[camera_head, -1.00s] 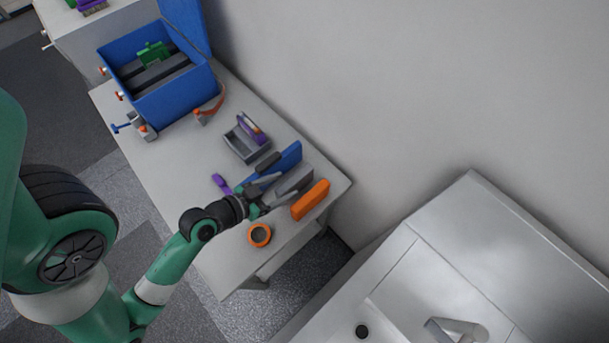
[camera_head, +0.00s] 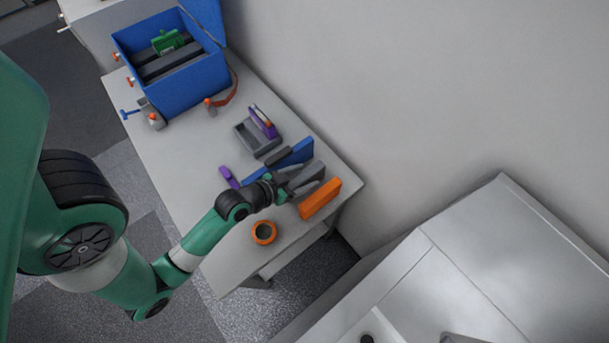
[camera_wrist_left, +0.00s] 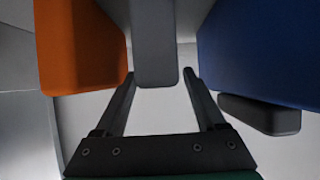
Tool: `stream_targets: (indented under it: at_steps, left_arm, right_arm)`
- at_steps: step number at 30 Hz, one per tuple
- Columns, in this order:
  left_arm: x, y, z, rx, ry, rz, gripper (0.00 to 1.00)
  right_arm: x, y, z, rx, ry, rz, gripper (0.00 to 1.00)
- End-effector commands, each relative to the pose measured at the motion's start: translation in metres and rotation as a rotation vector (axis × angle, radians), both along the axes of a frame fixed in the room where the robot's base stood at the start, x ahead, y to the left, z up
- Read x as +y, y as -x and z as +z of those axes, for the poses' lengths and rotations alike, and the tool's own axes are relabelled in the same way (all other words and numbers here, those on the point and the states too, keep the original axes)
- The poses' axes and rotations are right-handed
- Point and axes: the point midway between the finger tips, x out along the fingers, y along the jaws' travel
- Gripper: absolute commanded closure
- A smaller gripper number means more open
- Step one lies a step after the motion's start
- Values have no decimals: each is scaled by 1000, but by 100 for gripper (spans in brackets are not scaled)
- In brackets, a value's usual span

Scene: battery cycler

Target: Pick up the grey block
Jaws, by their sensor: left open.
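The grey block (camera_head: 308,177) stands upright on the table between a blue block (camera_head: 299,153) and an orange block (camera_head: 321,199). In the left wrist view the grey block (camera_wrist_left: 154,45) reaches down to the fingertips. My left gripper (camera_head: 289,183) is at the block's near end in the head view. In the left wrist view its two fingers (camera_wrist_left: 160,76) are open, with the tips on either side of the block's near end and gaps showing. Part of the block is hidden by the gripper in the head view. My right gripper is not in view.
The orange block (camera_wrist_left: 82,45) and blue block (camera_wrist_left: 255,50) flank the fingers closely. A small dark grey piece (camera_head: 278,157) lies by the blue block. An orange ring (camera_head: 264,232), a purple piece (camera_head: 228,177), a grey tray (camera_head: 257,141) and a blue bin (camera_head: 187,87) are around.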

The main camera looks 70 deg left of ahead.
Motion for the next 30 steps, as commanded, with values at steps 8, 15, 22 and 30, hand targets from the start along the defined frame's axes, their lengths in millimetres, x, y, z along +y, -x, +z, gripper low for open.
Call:
stream_targets:
  at_steps: [8,15,22,30]
  left_arm:
    - [13,-30,-19,0,-2,0,28]
    - [13,-30,-18,-1,-1,1,36]
    - [13,-30,-18,0,-2,0,78]
    - [13,-30,-18,0,-2,0,100]
  right_arm:
    - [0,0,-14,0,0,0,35]
    - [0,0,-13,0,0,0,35]
    - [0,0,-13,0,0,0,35]
    - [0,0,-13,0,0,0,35]
